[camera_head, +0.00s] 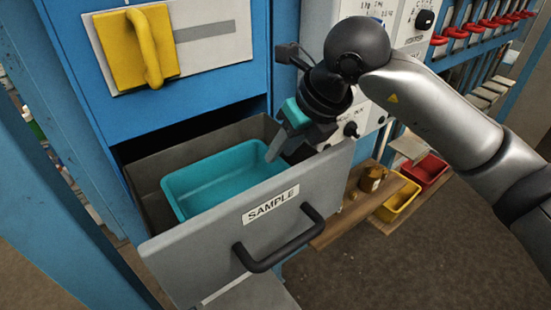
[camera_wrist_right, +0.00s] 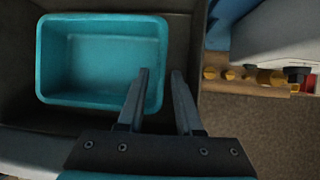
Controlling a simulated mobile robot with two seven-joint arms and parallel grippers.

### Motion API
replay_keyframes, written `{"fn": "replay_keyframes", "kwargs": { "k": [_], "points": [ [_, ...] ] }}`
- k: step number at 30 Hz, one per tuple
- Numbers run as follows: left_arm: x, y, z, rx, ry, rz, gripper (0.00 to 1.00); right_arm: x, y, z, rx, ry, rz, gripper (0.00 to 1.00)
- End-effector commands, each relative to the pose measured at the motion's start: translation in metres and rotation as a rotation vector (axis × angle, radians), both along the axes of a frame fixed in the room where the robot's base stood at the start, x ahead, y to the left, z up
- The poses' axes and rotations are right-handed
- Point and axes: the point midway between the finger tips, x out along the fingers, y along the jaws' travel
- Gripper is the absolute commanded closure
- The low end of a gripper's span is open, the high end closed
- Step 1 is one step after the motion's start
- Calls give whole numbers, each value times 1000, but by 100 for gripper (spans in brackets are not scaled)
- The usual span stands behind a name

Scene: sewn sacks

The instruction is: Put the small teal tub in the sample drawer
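The small teal tub (camera_head: 215,178) sits inside the open sample drawer (camera_head: 185,262), whose grey front bears a SAMPLE label and a black handle. The tub looks empty and upright, and it also shows in the right wrist view (camera_wrist_right: 100,60). My right gripper (camera_head: 279,150) is at the tub's right end. In the right wrist view its two fingers (camera_wrist_right: 162,75) are apart, one over the tub's inside and one beyond its right wall. I see no firm contact with the rim. My left gripper is not in view.
A blue cabinet (camera_head: 200,85) with a yellow handle stands above the drawer. A grey panel with black knobs (camera_head: 352,130) is close behind my right gripper. Yellow (camera_head: 398,203) and red (camera_head: 430,170) bins sit low at the right, with brown floor (camera_head: 400,265) in front.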

Motion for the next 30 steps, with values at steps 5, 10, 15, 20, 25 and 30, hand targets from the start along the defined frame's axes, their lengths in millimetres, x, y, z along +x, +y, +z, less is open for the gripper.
{"fn": "replay_keyframes", "kwargs": {
  "k": [5,10,15,20,25,30],
  "points": [
    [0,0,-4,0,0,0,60,-12,-13,35,1,-6,0,66],
    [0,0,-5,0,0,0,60,-20,-22,56,-1,-3,0,66],
    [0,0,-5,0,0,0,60,-24,-25,64,0,-2,0,66],
    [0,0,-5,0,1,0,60,-24,-25,65,0,0,1,66],
    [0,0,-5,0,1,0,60,-24,-25,64,0,0,1,66],
    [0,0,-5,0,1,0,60,-24,-25,64,0,0,1,66]
  ]
}}
